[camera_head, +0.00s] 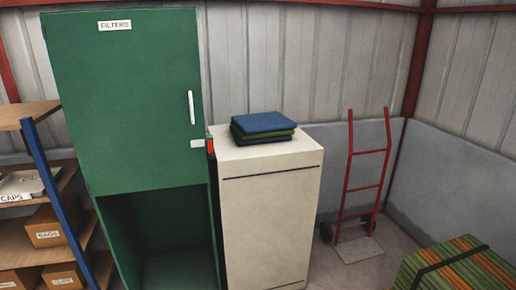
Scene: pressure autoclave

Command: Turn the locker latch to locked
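A tall green locker (125,120) labelled "FILTERS" stands at the left of the middle. Its upper door is closed, with an upright white handle (191,107). A small white latch piece (197,143) sits at the door's right edge below the handle. A red piece (210,146) is beside it on the locker's side edge. I cannot tell the latch's exact turn position at this size. The lower part of the locker is an open, empty compartment. My gripper is not in view.
A cream cabinet (265,215) stands close against the locker's right side, with folded cloths (262,127) on top. A red hand truck (350,190) leans at the wall. Shelves with boxes (45,230) are at left. A striped bale (460,265) lies at lower right.

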